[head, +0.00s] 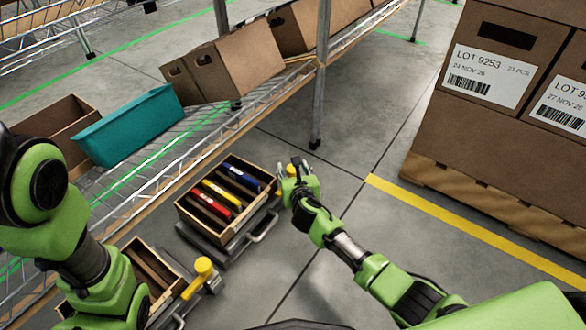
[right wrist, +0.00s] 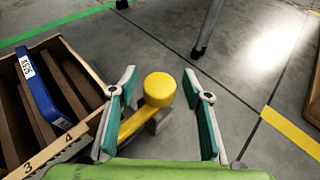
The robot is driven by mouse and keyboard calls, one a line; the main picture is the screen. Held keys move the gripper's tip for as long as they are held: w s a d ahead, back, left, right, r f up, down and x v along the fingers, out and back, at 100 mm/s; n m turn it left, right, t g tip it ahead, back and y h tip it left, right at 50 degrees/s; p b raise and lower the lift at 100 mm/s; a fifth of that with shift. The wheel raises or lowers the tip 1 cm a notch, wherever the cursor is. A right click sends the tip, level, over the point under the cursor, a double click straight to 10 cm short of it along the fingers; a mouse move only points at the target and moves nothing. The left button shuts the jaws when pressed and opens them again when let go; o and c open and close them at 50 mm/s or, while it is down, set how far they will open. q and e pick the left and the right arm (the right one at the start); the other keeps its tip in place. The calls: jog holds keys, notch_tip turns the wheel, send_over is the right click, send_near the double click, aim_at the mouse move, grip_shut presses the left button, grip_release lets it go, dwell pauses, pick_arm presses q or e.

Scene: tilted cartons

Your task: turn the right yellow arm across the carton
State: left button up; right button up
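The right carton (head: 186,207) is an open tilted wooden box with dark dividers and blue, yellow and red binders. In the right wrist view its edge (right wrist: 62,146) carries the numbers 3 and 4. The right yellow arm (right wrist: 159,89) has a round knob and stands beside the carton, not across it. In the head view my right gripper (head: 296,168) largely hides it. My right gripper (right wrist: 161,112) is open, its fingers on either side of the yellow arm and apart from the knob. My left arm is at the lower left; its fingers do not show.
A second wooden box (head: 150,262) with another yellow arm (head: 201,270) is at the lower left. A wire shelf (head: 150,175) holds a teal bin (head: 130,125) and brown cartons (head: 235,65). Large cartons on a pallet (head: 490,205) stand right. The floor between is clear.

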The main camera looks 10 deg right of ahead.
jog(key=d+v, duration=0.1)
jog(key=v, duration=1.1)
jog(key=shift+a, duration=0.45)
